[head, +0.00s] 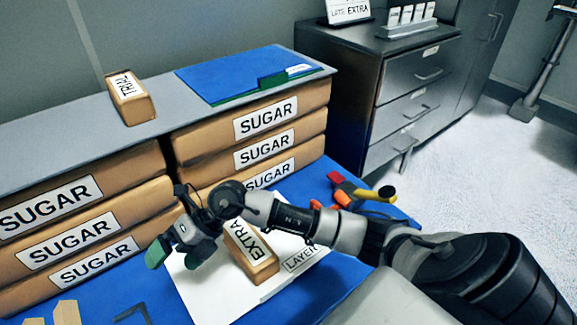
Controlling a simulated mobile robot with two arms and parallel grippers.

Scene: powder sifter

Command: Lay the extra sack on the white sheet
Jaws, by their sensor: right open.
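The extra sack (262,268) is a small tan block with a white EXTRA label on top. It appears to lie on the white sheet (210,295), near its middle, beside the sheet's printed LAYER label. The sheet lies on the blue work surface. My right gripper (174,251) is open and empty, to the left of the sack and over the sheet's left edge. My right forearm passes over the far end of the sack and hides part of it and of the sheet. My left gripper is out of view.
Stacked SUGAR sacks (75,240) stand on the left and behind. A shelf above holds a TRIAL sack (131,100) and a blue folder (245,72). A red and orange tool (345,190) lies right of the sheet. A dark drawer cabinet (400,95) stands behind right.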

